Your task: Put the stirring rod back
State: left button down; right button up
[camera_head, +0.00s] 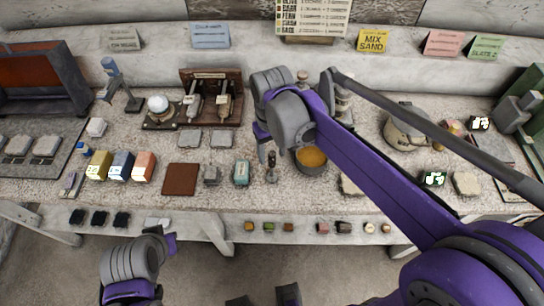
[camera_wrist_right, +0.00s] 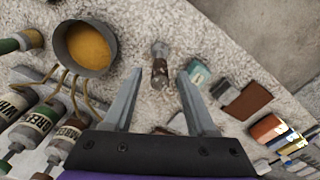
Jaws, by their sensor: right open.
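A small upright tool (camera_head: 271,174) with a metallic top and a dark brown lower part stands on the bench left of the bowl; I cannot tell for certain that it is the stirring rod. In the right wrist view this tool (camera_wrist_right: 160,62) appears between and beyond the fingertips. My right gripper (camera_head: 266,150) is open and empty above it; its spread fingers also show in the right wrist view (camera_wrist_right: 160,84). A grey bowl of yellow-orange material (camera_head: 311,158) is beside it. My left arm is low at the left, its gripper's jaws unclear.
A teal block (camera_head: 242,173) and a brown square mat (camera_head: 181,179) lie left of the tool. A wooden rack (camera_head: 211,96) stands behind. Small cubes line the lower front ledge.

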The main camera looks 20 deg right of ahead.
notch_tip(320, 180, up, 8)
jog(key=shift+s+r, duration=0.1)
jog(key=shift+r, duration=0.1)
jog(key=shift+s+d+f+p, duration=0.1)
jog(key=shift+s+d+p, duration=0.1)
jog(key=shift+s+p, duration=0.1)
jog(key=s+d+f+m+t, duration=0.1)
jog(key=s+d+f+t, duration=0.1)
jog(key=s+f, duration=0.4)
jog(key=s+d+f+m+t, duration=0.1)
jog(key=s+d+f+t, duration=0.2)
jog(key=s+f, duration=0.3)
jog(key=shift+s+d+f+t, duration=0.3)
jog(key=shift+s+d, duration=0.15)
jog(key=shift+d, duration=0.15)
